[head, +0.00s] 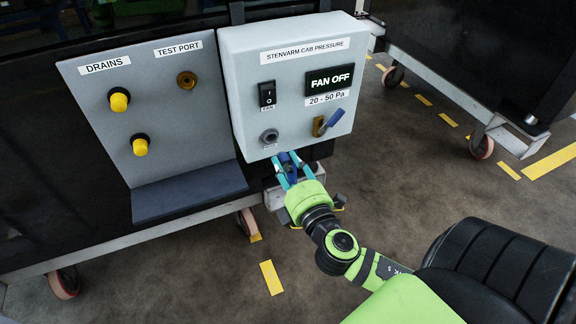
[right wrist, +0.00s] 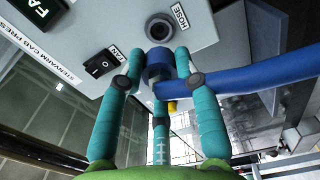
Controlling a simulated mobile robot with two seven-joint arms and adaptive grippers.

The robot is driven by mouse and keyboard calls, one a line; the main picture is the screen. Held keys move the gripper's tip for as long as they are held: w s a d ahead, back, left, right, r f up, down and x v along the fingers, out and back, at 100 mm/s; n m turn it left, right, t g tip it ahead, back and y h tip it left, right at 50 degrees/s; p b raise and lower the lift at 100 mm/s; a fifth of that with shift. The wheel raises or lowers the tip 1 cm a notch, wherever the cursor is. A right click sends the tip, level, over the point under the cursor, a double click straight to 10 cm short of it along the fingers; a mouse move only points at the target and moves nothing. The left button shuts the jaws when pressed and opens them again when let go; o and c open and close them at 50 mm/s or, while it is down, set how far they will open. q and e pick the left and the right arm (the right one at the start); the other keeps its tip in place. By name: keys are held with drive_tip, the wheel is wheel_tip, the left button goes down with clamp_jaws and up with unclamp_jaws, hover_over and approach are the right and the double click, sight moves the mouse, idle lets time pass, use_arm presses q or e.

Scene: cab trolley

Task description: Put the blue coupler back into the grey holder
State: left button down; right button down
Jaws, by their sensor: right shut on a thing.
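My right gripper (head: 290,176) is below the front of the grey control box, its teal fingers closed around the blue coupler (head: 286,160). In the right wrist view, the blue coupler (right wrist: 160,62) sits between the fingertips, just below the round HOSE port (right wrist: 158,28). It appears apart from the port. A thick blue hose (right wrist: 245,80) runs from the coupler to the right. A grey block (head: 318,174) behind the gripper under the box may be the grey holder, partly hidden. My left gripper is not in view.
The control box (head: 290,78) has a fan switch (head: 267,93), a display reading FAN OFF (head: 329,80) and a blue-handled valve (head: 328,122). Left of it is a panel (head: 150,110) with yellow-capped drains and a ledge. Open floor lies in front.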

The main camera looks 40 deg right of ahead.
sight(287, 165)
drive_tip(key=shift+x, duration=2.85)
drive_tip(key=shift+p, duration=0.45)
drive_tip(key=shift+w+d, duration=0.1)
drive_tip(key=shift+w, duration=0.45)
drive_tip(key=c, duration=0.8)
unclamp_jaws()
drive_tip(key=shift+s, duration=0.1)
